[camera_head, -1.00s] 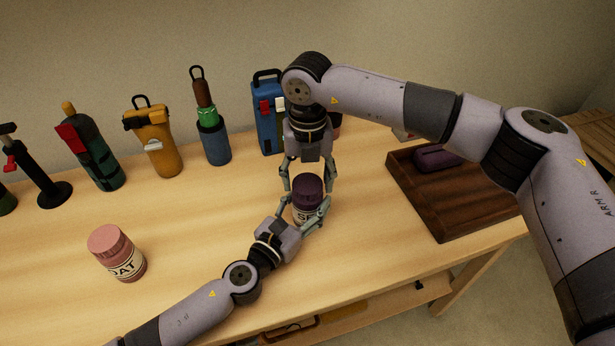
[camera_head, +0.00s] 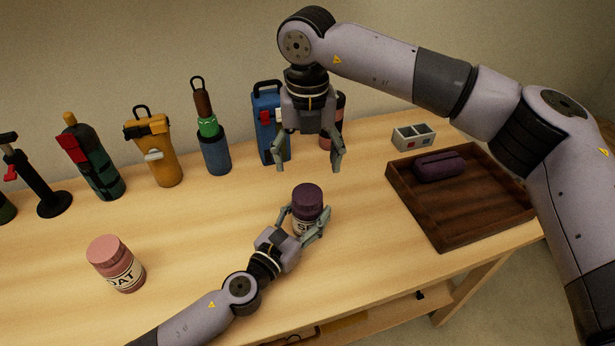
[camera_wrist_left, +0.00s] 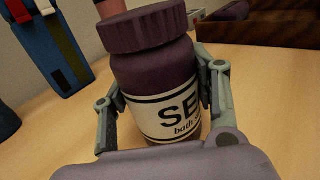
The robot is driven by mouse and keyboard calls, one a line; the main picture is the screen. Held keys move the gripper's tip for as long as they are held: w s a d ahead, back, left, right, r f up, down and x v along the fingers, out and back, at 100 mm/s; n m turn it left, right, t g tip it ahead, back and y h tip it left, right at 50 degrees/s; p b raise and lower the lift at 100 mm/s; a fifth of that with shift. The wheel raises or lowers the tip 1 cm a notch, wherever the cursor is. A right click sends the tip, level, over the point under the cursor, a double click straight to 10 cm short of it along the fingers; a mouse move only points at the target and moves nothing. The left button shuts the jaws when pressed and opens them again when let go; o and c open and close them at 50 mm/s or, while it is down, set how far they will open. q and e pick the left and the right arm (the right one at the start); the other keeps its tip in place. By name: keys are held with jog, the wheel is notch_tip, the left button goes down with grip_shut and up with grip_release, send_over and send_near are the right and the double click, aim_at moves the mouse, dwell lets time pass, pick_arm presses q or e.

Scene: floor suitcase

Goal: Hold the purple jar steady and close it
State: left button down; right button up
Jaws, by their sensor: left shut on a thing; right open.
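The purple jar (camera_head: 307,207) stands upright on the table with its ridged purple lid (camera_head: 307,194) on top. In the left wrist view the jar (camera_wrist_left: 155,75) shows a pale label with dark letters, and the lid (camera_wrist_left: 145,30) sits on its mouth. I cannot tell how tight the lid is. My left gripper (camera_head: 306,226) is shut on the jar body, one finger on each side, below the lid. My right gripper (camera_head: 309,163) is open and empty, above and behind the jar, clear of the lid.
A pink jar (camera_head: 116,264) stands at the left front. Several bottles and tools, including a blue one (camera_head: 268,125), line the back. A wooden tray (camera_head: 450,232) holding a purple case (camera_head: 440,167) is at the right, with a small grey box (camera_head: 413,137) behind it.

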notch_tip(320, 180, up, 4)
jog(key=shift+f, duration=0.1)
pick_arm(q)
jog(key=c, duration=0.5)
grip_release()
jog(key=v, duration=1.2)
